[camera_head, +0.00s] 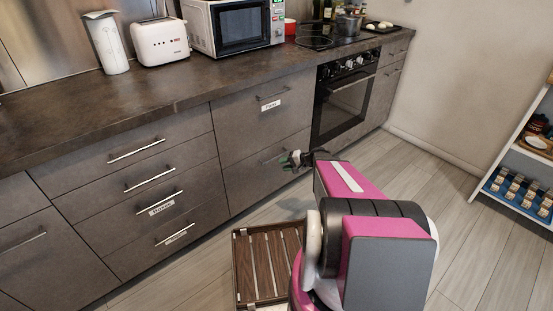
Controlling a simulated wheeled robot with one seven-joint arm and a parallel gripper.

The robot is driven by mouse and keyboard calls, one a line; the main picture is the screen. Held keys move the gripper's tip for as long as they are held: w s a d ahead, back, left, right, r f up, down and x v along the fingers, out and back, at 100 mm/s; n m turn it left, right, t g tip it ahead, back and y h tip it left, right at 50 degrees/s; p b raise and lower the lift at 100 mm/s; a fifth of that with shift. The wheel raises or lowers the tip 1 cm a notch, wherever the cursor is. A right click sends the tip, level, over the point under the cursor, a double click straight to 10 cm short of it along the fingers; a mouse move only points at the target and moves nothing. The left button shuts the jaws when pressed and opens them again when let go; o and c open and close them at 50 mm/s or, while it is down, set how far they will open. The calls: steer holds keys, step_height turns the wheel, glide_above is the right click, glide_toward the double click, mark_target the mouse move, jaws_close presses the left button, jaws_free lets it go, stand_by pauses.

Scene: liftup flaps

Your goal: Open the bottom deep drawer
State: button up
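The bottom deep drawer (262,180) is the lower of two tall grey fronts left of the oven in the head view. It looks closed, flush with the fronts beside it. Its horizontal metal handle (271,159) runs along its upper part, and its right end is partly hidden by my gripper. My gripper (288,160) is at the right end of this handle, with greenish fingertips pointing left toward the front. It is too small to tell whether the fingers are around the handle, touching it or apart, or whether they are open. The upper deep drawer (240,117) is closed and carries a white label.
Several shallower closed drawers (135,155) are at the left. A slatted dark wooden piece (268,262) lies low on the floor in front of the cabinets. An oven (343,101) is to the right, and a shelf (515,160) stands at the right edge. Floor between them is clear.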

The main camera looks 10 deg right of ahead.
mark_target(277, 157)
steer(key=w+d+f+m+t+y, duration=0.1)
steer(key=w+d+f+m+t, duration=0.25)
steer(key=w+d, duration=0.2)
steer(key=shift+t, duration=0.45)
steer(key=x, duration=0.9)
steer(key=shift+w+a+r, duration=0.25)
steer(key=shift+a, duration=0.1)
jaws_close()
